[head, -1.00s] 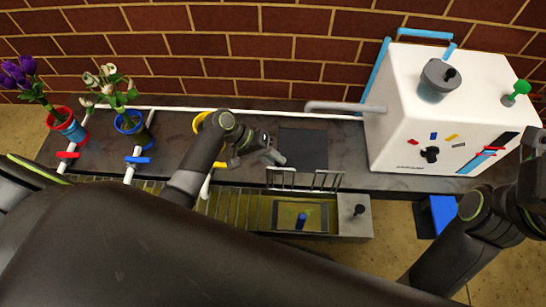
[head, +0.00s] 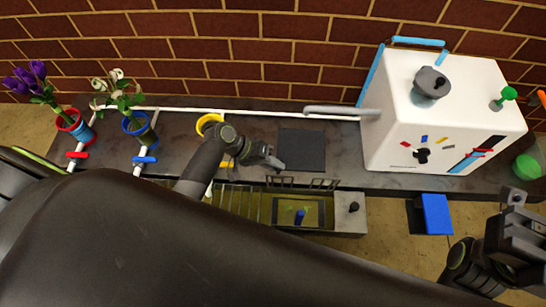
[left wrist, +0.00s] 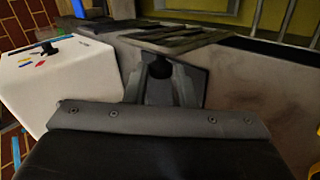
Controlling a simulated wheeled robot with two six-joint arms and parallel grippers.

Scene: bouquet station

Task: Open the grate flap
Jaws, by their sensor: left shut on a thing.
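The grate flap (head: 322,184) is a slatted metal panel that stands raised at the wall-side edge of the trough, over its open bay. It shows in the left wrist view (left wrist: 205,38) just beyond my fingertips. My left gripper (head: 276,163) is at the flap's left part, above the counter. In the left wrist view its fingers (left wrist: 161,72) are closed at the flap's near edge, and the exact contact is hidden. My right gripper (head: 514,215) is at the lower right, away from the flap, and its jaws do not show clearly.
The trough's open bay holds a blue-handled part (head: 299,216). A grey block with a black knob (head: 353,206) adjoins it. A white machine (head: 440,110) stands right. Yellow (head: 209,121), blue (head: 137,127) and red (head: 73,124) holders are left. A dark mat (head: 302,150) lies on the counter.

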